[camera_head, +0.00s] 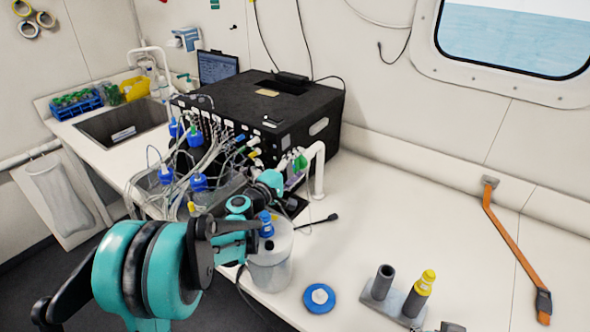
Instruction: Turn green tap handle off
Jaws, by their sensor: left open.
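A green tap handle (300,162) shows beside a white curved pipe (319,172), at the front right corner of a black box. My left gripper (286,196) is below and slightly left of this handle, at the end of the teal and black arm. It is open and looks apart from the handle. The arm and the cables partly cover the area around the gripper, so the fingers are hard to make out. My right gripper is not in view.
The black box (255,105) has many cables and blue-capped bottles in front. A whitish canister (270,268) stands below the gripper. A blue disc (319,298) and a grey holder (381,290) with a yellow-capped tube (421,292) are nearby. The right counter is mostly clear.

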